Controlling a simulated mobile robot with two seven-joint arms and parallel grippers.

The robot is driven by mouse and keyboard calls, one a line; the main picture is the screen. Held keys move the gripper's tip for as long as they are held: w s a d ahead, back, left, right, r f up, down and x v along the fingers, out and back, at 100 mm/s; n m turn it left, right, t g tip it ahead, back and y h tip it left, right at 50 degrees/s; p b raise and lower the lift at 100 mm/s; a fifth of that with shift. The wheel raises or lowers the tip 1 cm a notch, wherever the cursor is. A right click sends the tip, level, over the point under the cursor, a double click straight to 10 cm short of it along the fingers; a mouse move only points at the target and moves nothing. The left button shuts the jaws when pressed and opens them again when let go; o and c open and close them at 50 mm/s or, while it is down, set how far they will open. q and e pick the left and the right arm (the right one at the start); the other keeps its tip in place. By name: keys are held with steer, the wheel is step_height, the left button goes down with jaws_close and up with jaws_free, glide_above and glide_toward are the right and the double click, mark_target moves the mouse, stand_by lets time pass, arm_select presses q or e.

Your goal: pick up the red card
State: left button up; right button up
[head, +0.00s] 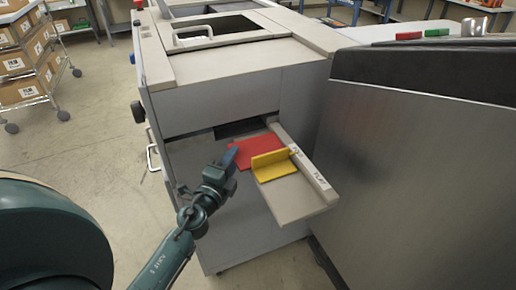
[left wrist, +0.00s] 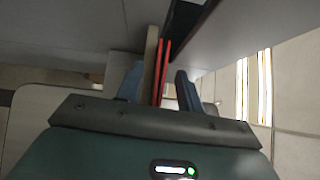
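The red card (head: 258,150) lies on the pale tray (head: 292,203) that sticks out of the machine's side slot. A yellow angled piece (head: 272,165) with a raised edge sits on the tray and overlaps the card's near right part. My left gripper (head: 231,158) is at the card's left edge. In the left wrist view my left gripper (left wrist: 158,86) is open, with blue fingers apart. The red card (left wrist: 164,70) shows edge-on between them, with a pale strip beside it. I cannot tell whether a finger touches the card. My right gripper is not in view.
The large grey machine (head: 225,90) stands behind the tray. A steel-sided unit (head: 410,180) closes off the right. A cart with boxes (head: 20,75) stands at far left. The floor (head: 80,150) left of the machine is clear.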

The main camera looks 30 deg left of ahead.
arm_select(q)
steer(key=shift+w, duration=0.3)
steer(key=shift+c, duration=0.3)
jaws_close()
